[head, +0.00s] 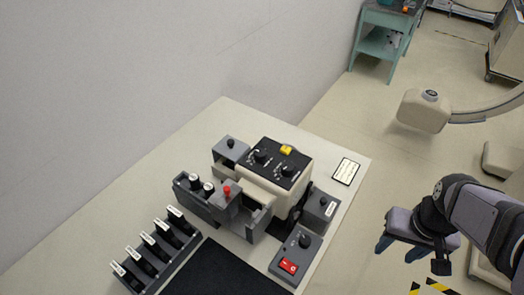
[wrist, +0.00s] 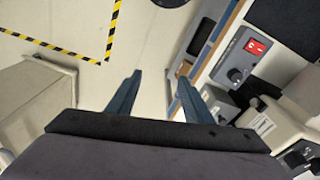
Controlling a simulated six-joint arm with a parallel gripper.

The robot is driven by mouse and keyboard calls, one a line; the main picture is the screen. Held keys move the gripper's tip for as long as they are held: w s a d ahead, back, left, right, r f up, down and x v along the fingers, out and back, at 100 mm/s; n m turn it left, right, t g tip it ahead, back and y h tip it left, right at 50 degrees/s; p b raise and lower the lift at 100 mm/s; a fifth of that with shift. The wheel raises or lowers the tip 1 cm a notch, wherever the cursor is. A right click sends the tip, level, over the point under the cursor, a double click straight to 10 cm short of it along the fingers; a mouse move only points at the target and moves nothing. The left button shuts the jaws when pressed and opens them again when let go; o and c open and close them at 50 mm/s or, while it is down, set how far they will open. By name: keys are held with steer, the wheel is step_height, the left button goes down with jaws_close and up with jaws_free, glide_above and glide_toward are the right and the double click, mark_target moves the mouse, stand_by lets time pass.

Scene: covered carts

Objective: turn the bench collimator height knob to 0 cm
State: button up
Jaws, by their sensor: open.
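The bench device is a beige box (head: 258,190) with a black top panel that carries two dark knobs, a left one (head: 260,157) and a right one (head: 288,171), and a yellow button (head: 286,149). Its panel print is too small to read, so I cannot tell which knob sets collimator height. A grey box (head: 231,152) with a black knob stands behind, and another (head: 321,211) at the right. A control box has a red switch (head: 288,265) and a knob (head: 305,241), also seen in the wrist view (wrist: 236,75). My gripper (head: 412,252) is open and empty, right of the bench; its fingers show in the wrist view (wrist: 159,80).
A rack of several labelled black holders (head: 150,250) and a dark mat (head: 205,272) lie at the bench front. A label card (head: 345,171) lies near the right edge. A teal cart (head: 376,42) stands behind.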

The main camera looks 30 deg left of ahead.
steer(key=w+a+r+n, duration=0.1)
steer(key=w+a+r, duration=0.15)
steer(key=a, duration=0.25)
steer(key=w+a+r+n, duration=0.1)
steer(key=w+a+n, duration=0.15)
steer(key=a, duration=0.25)
steer(key=n+t+y+b, duration=0.1)
steer(key=n+t+y, duration=0.1)
steer(key=n+y, duration=0.25)
glide_toward(261, 153)
steer(key=a, duration=0.1)
steer(key=shift+n+g+h, duration=0.3)
steer(key=shift+h, duration=0.25)
steer(key=shift+w+p+x, duration=0.15)
steer(key=shift+p+x, duration=0.45)
steer(key=shift+x, duration=1.45)
steer(key=shift+w+p+x, duration=0.15)
steer(key=shift+p+x, duration=0.4)
steer(key=shift+x, duration=1.45)
steer(key=shift+c, duration=0.5)
steer(key=shift+r, duration=0.1)
steer(key=c, duration=1)
